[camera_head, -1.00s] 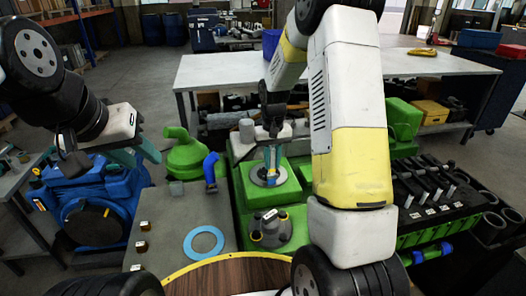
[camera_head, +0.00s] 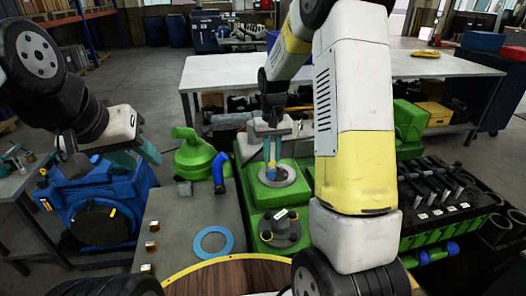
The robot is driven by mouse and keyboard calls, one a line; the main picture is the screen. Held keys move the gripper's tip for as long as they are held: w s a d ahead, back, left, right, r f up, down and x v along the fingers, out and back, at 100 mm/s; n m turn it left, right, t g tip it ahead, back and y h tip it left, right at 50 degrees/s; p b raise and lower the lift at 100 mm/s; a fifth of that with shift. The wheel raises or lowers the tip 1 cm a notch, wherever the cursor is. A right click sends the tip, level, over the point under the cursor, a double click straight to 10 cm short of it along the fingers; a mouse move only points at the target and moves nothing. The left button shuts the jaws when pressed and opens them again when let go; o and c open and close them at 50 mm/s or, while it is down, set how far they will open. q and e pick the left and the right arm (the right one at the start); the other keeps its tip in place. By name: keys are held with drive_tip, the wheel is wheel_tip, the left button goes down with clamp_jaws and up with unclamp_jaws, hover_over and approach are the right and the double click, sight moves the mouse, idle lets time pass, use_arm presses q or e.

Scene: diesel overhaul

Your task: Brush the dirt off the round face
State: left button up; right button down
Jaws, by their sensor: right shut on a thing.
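The round face (camera_head: 289,173) is a grey disc with a dark centre, on top of a green block on the bench. Dirt on the face is too small to make out. My left gripper (camera_head: 137,158) hangs over the blue machine at the left, its teal fingers apart and empty.
A grey flanged part (camera_head: 280,229) stands in front of the disc. A light blue ring (camera_head: 213,243) and several small brass pieces lie on the grey bench top. A green housing with a blue elbow (camera_head: 218,170) stands at left. A black tool rack (camera_head: 440,195) is at right.

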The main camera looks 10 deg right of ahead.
sight(272, 141)
drive_tip(key=shift+r, duration=2.15)
